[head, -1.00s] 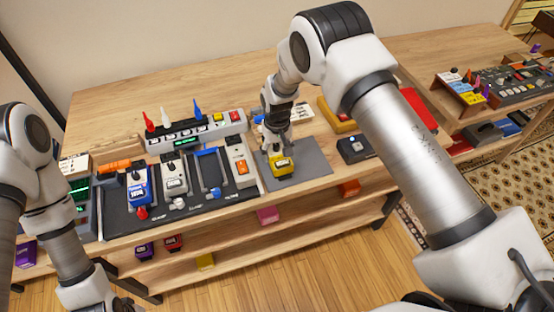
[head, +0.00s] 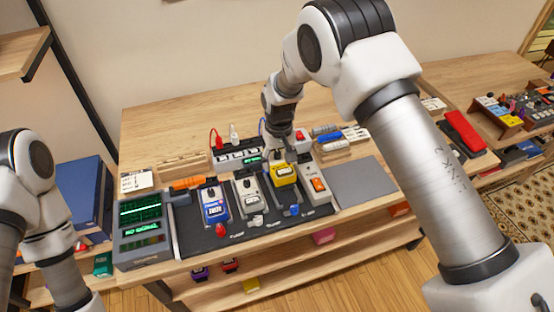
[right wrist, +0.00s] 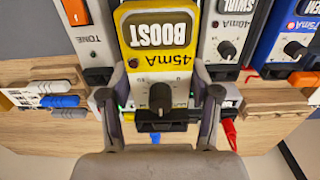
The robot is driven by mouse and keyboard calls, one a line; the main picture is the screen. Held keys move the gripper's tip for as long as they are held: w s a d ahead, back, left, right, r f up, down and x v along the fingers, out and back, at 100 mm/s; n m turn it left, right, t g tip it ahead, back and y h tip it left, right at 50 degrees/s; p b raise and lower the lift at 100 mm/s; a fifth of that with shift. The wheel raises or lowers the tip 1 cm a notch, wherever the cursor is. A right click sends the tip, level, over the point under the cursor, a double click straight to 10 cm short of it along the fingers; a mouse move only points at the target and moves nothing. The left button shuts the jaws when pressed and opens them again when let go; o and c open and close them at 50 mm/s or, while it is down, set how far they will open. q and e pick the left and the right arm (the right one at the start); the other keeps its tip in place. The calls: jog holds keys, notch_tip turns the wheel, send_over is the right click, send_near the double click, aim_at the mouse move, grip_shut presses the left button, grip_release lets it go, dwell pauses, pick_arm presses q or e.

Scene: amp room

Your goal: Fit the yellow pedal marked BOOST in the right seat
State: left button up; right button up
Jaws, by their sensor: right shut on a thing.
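The yellow BOOST pedal (head: 284,177) is over the right-hand seat of the black pedalboard (head: 233,238), between the grey pedal (head: 247,191) and the white pedal with an orange switch (head: 318,185). My right gripper (head: 281,152) is shut on its rear end from above. In the right wrist view, the fingers (right wrist: 162,108) flank the BOOST pedal (right wrist: 157,58), whose knob and 45mA label face up. The pedal looks higher than its neighbours; I cannot tell whether its underside touches the board. It hides most of the seat. My left gripper is out of view.
A blue pedal (head: 214,207) sits left of the grey one. A power strip (head: 238,157) with plugs runs behind the seats. A green-screened meter (head: 141,222) stands left. The grey mat (head: 362,183) right of the board is empty.

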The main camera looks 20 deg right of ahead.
jog(key=shift+s+d+f+b, duration=0.15)
jog(key=shift+d+f+b, duration=0.55)
jog(key=shift+d, duration=0.3)
jog(key=f+b, duration=0.1)
jog(key=a+f, duration=0.1)
jog(key=f+b, duration=0.1)
jog(key=f, duration=0.1)
jog(key=shift+w+a+b, duration=0.15)
jog(key=shift+w+b, duration=0.15)
jog(key=shift+w, duration=0.05)
jog(key=shift+f, duration=0.35)
jog(key=shift+s+d+f+b, duration=0.15)
jog(key=shift+d+f+b, duration=0.15)
jog(key=shift+d+f, duration=0.1)
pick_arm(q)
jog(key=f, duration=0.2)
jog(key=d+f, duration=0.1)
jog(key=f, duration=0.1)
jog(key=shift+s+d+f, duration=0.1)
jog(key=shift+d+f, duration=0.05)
pick_arm(e)
jog(key=shift+a, duration=0.15)
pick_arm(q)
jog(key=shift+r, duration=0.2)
pick_arm(e)
jog(key=shift+r, duration=0.1)
pick_arm(q)
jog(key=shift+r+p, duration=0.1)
jog(key=shift+p, duration=0.25)
